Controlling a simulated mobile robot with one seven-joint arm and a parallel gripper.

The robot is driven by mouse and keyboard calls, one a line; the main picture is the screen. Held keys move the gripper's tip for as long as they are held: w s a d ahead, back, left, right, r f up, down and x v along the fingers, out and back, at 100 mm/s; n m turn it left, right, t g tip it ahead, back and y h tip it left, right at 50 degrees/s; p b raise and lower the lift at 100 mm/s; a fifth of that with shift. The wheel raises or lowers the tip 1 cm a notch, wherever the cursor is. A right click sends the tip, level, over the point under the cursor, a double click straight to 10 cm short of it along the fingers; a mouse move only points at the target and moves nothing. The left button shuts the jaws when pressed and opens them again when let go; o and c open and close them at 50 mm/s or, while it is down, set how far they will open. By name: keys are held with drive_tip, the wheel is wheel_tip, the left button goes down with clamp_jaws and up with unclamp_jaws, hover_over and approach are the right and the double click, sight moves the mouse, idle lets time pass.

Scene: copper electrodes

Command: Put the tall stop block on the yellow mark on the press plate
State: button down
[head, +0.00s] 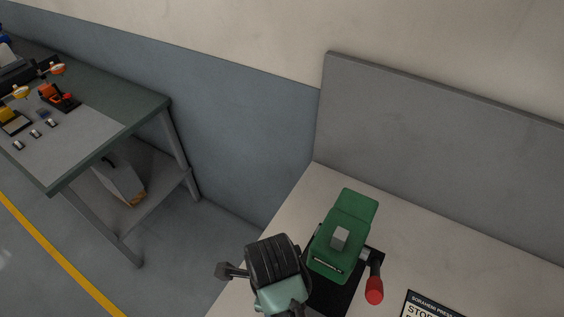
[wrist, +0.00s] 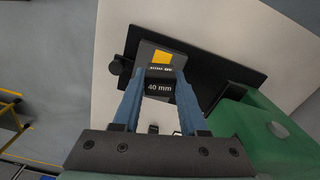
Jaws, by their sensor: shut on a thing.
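In the wrist view my gripper (wrist: 160,80) has its two blue fingers shut on a dark block labelled "40 mm", the tall stop block (wrist: 160,88). Just beyond the block lies the grey press plate (wrist: 149,50), with a yellow mark (wrist: 162,57) near its middle and small lettering beside it. The block is in line with the plate's near edge, and the mark shows uncovered beyond it. I cannot tell whether the block touches the plate. In the head view my arm's end is left of the green press (head: 349,211); the fingers, block and mark are hidden there.
The press stands on a black base (head: 335,297) with a red-knobbed lever (head: 374,291) at its right. Its green body (wrist: 262,130) is close at the right in the wrist view. A sign (head: 430,306) lies right of it. Another workbench (head: 85,140) stands far left.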

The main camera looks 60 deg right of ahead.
drive_tip(key=f+m, duration=0.1)
drive_tip(key=f, duration=0.2)
drive_tip(key=f+m, duration=0.1)
drive_tip(key=f, duration=0.2)
drive_tip(key=s+d+f+p, duration=0.1)
drive_tip(key=f, duration=0.2)
drive_tip(key=shift+s+f+m, duration=0.1)
drive_tip(key=shift+f+m, duration=0.2)
drive_tip(key=shift+m, duration=0.1)
drive_tip(key=shift+f, duration=0.15)
drive_tip(key=shift+c, duration=2.2)
unclamp_jaws()
